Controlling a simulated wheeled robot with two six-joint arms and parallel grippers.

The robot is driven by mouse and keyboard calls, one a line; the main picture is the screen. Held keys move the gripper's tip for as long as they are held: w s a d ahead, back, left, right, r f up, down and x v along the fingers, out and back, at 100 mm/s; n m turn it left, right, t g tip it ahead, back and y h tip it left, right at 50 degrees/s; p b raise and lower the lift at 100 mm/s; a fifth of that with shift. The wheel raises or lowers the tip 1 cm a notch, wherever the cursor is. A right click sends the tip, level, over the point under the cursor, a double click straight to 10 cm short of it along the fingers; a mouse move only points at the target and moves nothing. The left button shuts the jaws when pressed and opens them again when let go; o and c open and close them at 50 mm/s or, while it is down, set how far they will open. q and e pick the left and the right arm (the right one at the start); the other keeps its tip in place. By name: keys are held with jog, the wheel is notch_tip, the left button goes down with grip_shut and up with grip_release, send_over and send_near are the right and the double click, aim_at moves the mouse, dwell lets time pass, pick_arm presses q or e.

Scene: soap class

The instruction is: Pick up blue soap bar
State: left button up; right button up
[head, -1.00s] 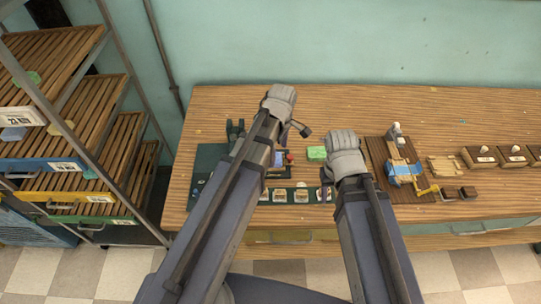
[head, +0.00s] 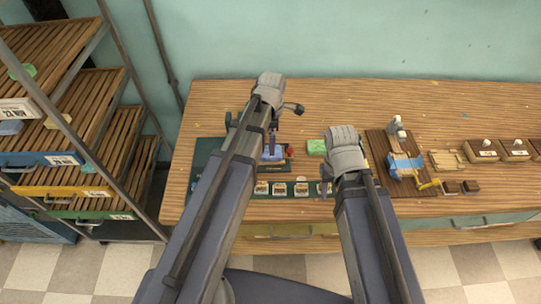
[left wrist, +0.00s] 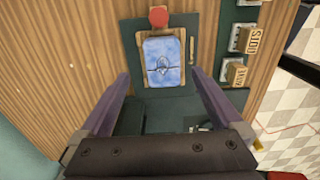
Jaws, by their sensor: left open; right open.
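A blue soap bar (left wrist: 163,62) with a dark mark on its face lies on a small wooden plate with a red knob (left wrist: 158,17) at its far end. In the head view the blue bar (head: 273,154) shows partly behind my left arm. My left gripper (left wrist: 158,84) is open and empty. Its fingers reach toward the bar from either side of its near end in the left wrist view, apart from it. My right gripper (head: 325,188) is open over the bench, right of the bar; its fingers are partly hidden by the arm.
A green block (head: 316,147) lies between the grippers. A row of stamps (head: 280,189) sits along the mat's front edge. A wooden board (head: 402,182) with a blue cloth is at right. A drying rack (head: 60,125) stands left. The bench's back is clear.

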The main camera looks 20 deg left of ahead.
pick_arm(q)
jog(key=shift+f, duration=0.1)
jog(key=f+b, duration=0.5)
jog(key=shift+s+a, duration=0.15)
jog(key=shift+s, duration=0.1)
pick_arm(e)
notch_tip(320, 180, down, 5)
jog(key=shift+f, duration=0.1)
pick_arm(q)
jog(key=c, duration=1.5)
jog(key=shift+r, duration=0.2)
pick_arm(e)
jog(key=shift+r, duration=0.2)
pick_arm(q)
notch_tip(320, 180, up, 10)
jog(key=p, duration=1)
jog(key=shift+f, duration=0.1)
pick_arm(e)
notch_tip(320, 180, up, 10)
jog(key=shift+f, duration=0.1)
